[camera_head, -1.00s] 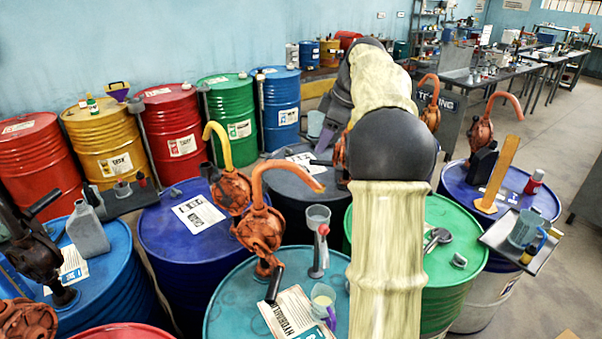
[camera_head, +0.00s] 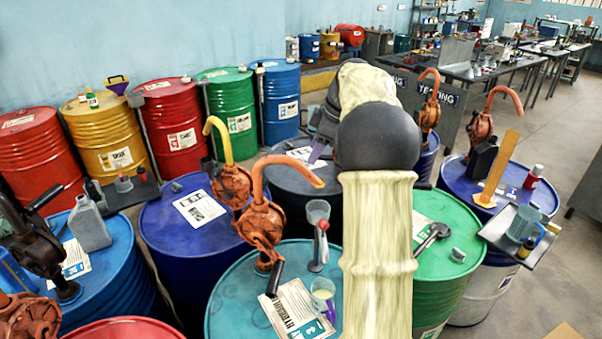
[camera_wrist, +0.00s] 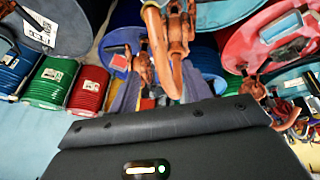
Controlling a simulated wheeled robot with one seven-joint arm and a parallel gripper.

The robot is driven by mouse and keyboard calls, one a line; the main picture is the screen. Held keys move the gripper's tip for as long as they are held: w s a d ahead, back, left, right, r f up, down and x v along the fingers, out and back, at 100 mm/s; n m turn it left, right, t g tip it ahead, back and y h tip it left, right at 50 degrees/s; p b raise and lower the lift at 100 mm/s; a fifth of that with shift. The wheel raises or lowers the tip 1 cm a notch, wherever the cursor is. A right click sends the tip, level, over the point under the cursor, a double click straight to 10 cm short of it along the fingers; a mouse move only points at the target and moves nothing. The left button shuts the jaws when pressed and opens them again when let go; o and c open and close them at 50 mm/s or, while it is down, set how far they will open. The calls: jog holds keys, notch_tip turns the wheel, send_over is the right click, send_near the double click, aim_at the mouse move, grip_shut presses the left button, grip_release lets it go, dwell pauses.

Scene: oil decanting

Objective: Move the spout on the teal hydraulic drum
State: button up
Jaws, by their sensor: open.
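The teal hydraulic drum (camera_head: 235,305) stands at the front centre of the head view, with a printed sheet on its lid. Its orange rotary pump (camera_head: 262,228) carries a curved orange spout (camera_head: 283,161) arching to the right. My gripper (camera_head: 318,150) is just right of the spout tip in the head view, mostly hidden behind my arm. In the wrist view, which is upside down, my gripper (camera_wrist: 160,92) is open, with the spout (camera_wrist: 157,42) showing between the bluish fingers. Contact cannot be made out. The teal drum (camera_wrist: 228,8) shows at the top there.
A blue drum with a yellow-spouted pump (camera_head: 219,140) stands just behind left. A clear funnel cup (camera_head: 317,211) and a jug (camera_head: 323,295) are on the teal lid. A green drum (camera_head: 440,275) is to the right; a dark drum (camera_head: 290,200) is behind.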

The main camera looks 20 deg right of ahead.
aim_at(301, 174)
jog(key=p+x, duration=0.2)
jog(key=x, duration=0.8)
jog(key=shift+w+f+p, duration=0.1)
jog(key=shift+f+p, duration=0.2)
grip_shut()
